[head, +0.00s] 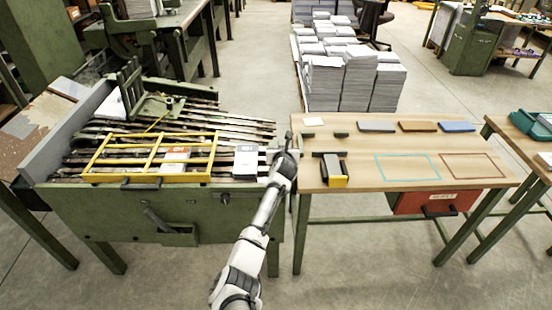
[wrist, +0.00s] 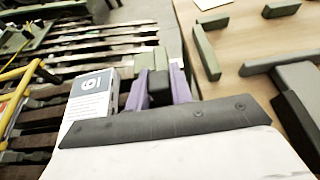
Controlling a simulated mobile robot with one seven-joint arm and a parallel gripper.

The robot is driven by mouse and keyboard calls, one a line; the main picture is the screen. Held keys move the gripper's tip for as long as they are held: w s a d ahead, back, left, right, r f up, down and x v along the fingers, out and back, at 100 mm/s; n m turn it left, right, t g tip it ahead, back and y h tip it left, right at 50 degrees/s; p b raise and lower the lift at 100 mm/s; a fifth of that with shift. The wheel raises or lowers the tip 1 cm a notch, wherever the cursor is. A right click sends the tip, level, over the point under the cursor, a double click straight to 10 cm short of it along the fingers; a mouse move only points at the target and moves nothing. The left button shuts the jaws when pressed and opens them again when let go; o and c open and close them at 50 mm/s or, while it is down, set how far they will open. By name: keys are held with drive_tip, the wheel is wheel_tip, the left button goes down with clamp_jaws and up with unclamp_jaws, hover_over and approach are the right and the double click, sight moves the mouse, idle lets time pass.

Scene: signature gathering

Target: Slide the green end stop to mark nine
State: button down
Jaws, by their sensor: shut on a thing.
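My gripper (head: 287,150) is at the right edge of the green slatted machine, beside the wooden table. In the wrist view, its purple fingers (wrist: 162,88) are shut on a small dark green block (wrist: 150,62), which looks like the green end stop. The fingers hide much of it. A white box (wrist: 92,95) with a dark square and a numeral stands just left of the fingers; it also shows in the head view (head: 245,160). The numeral appears upside down from the wrist. I cannot make out mark nine on any scale.
A yellow frame (head: 150,157) lies over the machine's slats. On the wooden table (head: 370,150) are small dark green bars (head: 341,135), a white card (head: 313,121), a black and yellow block (head: 333,172), and grey, brown and blue bars at the back. Teal and brown outlines mark bare tabletop.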

drive_tip(key=shift+s+d, duration=0.1)
drive_tip(key=shift+d, duration=1.45)
drive_tip(key=c, duration=1.2)
unclamp_jaws()
drive_tip(key=shift+d, duration=0.15)
drive_tip(key=shift+c, duration=0.2)
drive_tip(key=b+v, duration=0.1)
drive_tip(key=v, duration=1.2)
drive_tip(key=shift+s+r+b, duration=0.2)
drive_tip(key=shift+s+b, duration=0.1)
